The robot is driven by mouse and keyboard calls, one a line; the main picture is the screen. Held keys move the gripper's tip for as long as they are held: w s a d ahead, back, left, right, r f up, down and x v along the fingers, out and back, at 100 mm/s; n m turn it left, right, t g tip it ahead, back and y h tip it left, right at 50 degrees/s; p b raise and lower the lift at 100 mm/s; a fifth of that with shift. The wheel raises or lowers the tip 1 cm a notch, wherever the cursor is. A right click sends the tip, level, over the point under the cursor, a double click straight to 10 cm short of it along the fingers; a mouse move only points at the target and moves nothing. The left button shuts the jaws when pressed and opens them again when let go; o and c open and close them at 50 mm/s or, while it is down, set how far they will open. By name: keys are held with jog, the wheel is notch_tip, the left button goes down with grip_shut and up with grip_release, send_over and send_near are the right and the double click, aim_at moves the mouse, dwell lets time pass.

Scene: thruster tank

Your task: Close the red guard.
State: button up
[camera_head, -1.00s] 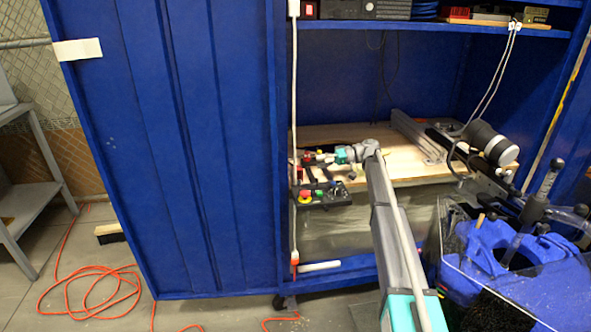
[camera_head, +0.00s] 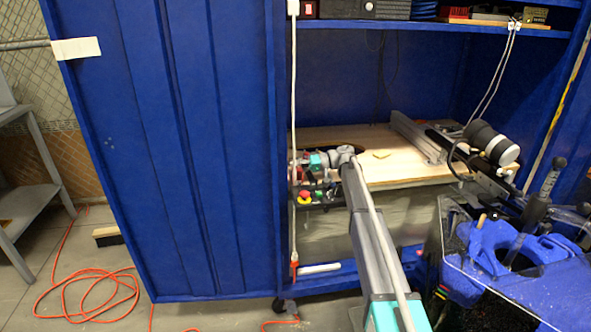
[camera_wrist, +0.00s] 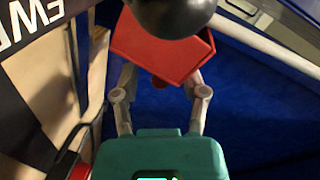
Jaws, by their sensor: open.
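The red guard (camera_wrist: 160,52) shows in the wrist view as a red box-like flap, seen at a tilt near the top. A dark rounded part (camera_wrist: 172,12) covers some of its upper side. My gripper (camera_wrist: 160,86) is open, its two fingers spread on either side below the guard. The fingertips lie close to the guard's lower edge; I cannot tell whether they touch it. Nothing shows held between them. In the head view my gripper (camera_head: 305,161) is at the left end of the bench, beside the cabinet door's edge, and the guard is hard to make out there.
A black control box with a red-and-yellow stop button (camera_head: 304,197) sits just below my gripper. The blue door (camera_head: 180,150) stands close on the left, with a white cable (camera_head: 294,120) along its edge.

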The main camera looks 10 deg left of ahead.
grip_shut()
